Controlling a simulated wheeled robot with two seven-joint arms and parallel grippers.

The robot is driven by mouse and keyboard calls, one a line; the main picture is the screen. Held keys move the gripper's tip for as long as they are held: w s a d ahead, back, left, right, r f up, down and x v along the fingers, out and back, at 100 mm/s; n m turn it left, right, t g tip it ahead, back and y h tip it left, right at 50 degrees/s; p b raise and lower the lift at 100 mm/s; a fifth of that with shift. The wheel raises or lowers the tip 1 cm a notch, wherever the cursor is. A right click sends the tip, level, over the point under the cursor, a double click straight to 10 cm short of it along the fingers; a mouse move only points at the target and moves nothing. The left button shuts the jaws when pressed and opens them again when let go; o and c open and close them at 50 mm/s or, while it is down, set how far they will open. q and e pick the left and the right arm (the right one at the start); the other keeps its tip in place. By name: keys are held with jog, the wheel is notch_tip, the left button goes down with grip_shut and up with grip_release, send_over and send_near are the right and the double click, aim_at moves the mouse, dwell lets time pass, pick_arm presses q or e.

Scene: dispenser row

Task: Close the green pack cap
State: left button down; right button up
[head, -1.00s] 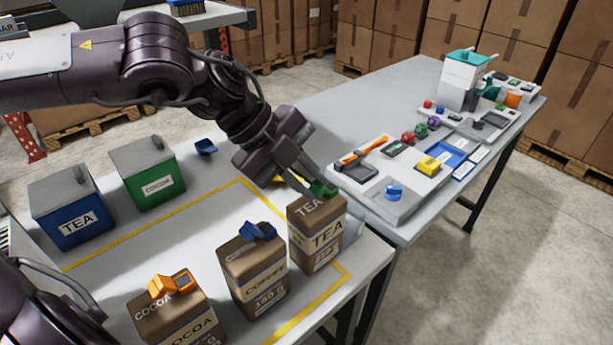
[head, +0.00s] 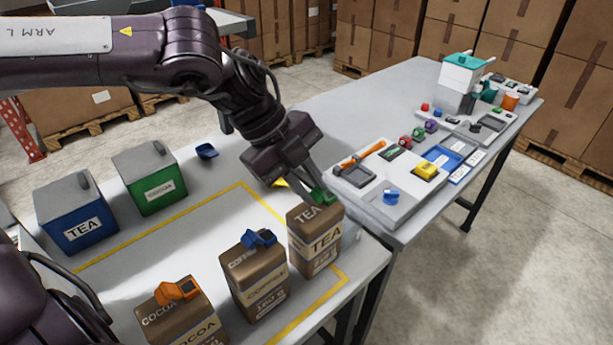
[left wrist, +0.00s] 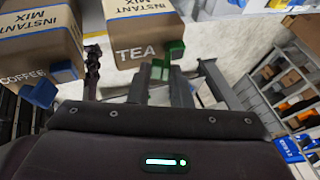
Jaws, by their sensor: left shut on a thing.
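The brown tea pack (head: 315,243) stands upright at the right end of a row of packs. Its green cap (head: 325,197) is at the top edge, partly hidden by my left gripper (head: 317,190). My left gripper reaches down from the upper left and is shut on the green cap. In the left wrist view the green cap (left wrist: 171,50) shows at the fingers, beside the tea pack's top (left wrist: 145,50). How far the cap is hinged over is hard to tell. My right gripper is out of view.
A coffee pack (head: 258,280) with a blue cap and a cocoa pack (head: 180,322) with an orange cap stand to the left. Blue (head: 75,225) and green (head: 150,185) canisters stand behind. A grey panel (head: 375,205) with small items lies to the right. The table between canisters and packs is clear.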

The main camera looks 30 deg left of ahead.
pick_arm(q)
jog(key=shift+w+d+r+g+y+p, duration=0.15)
jog(key=shift+w+g+y+p, duration=0.1)
jog(key=shift+g+p, duration=0.25)
jog(key=shift+w+r+g+y+p, duration=0.2)
jog(key=shift+g+p, duration=0.15)
jog(key=shift+g, duration=0.25)
jog(key=shift+w+d+n+g+y+p, duration=0.2)
jog(key=shift+w+n+g+y+p, duration=0.25)
jog(key=shift+g, duration=0.65)
jog(key=c, duration=1.5)
grip_release()
jog(key=shift+o, duration=0.2)
jog(key=shift+r, duration=0.15)
jog(key=shift+w+a+r, duration=0.15)
jog(key=shift+r, duration=0.15)
jog(key=p+v, duration=0.1)
jog(key=v, duration=0.6)
jog(key=shift+p, duration=0.3)
